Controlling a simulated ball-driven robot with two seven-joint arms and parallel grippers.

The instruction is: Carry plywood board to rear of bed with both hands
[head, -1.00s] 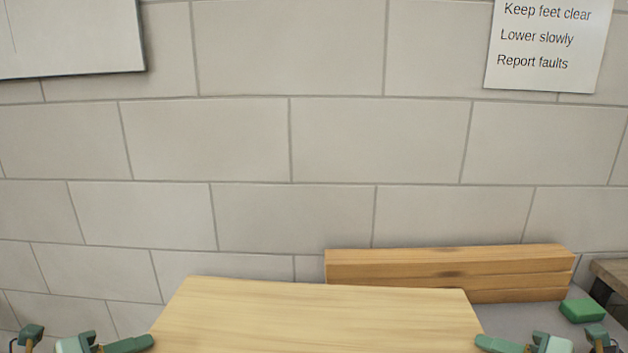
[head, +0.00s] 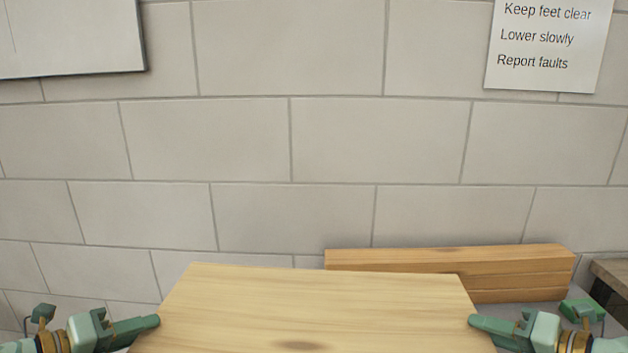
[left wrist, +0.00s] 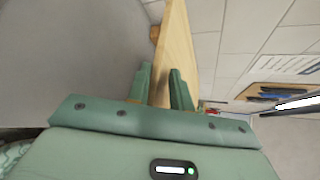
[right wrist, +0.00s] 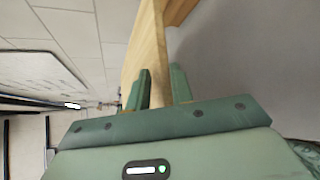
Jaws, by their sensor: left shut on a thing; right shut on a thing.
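The plywood board (head: 320,305) is a pale wood panel at the bottom middle of the head view, seen from above. My left gripper (head: 152,322) is at its left edge and my right gripper (head: 476,321) is at its right edge. In the left wrist view the board (left wrist: 176,45) runs between the two fingers of my left gripper (left wrist: 160,88). In the right wrist view the board (right wrist: 150,50) runs between the fingers of my right gripper (right wrist: 160,88). Both are shut on it. The board's near edge is out of the head view.
A stack of timber beams (head: 450,272) lies behind the board at right, against the block wall (head: 290,140). A wooden edge (head: 612,275) shows at far right. A sign (head: 545,45) hangs on the wall.

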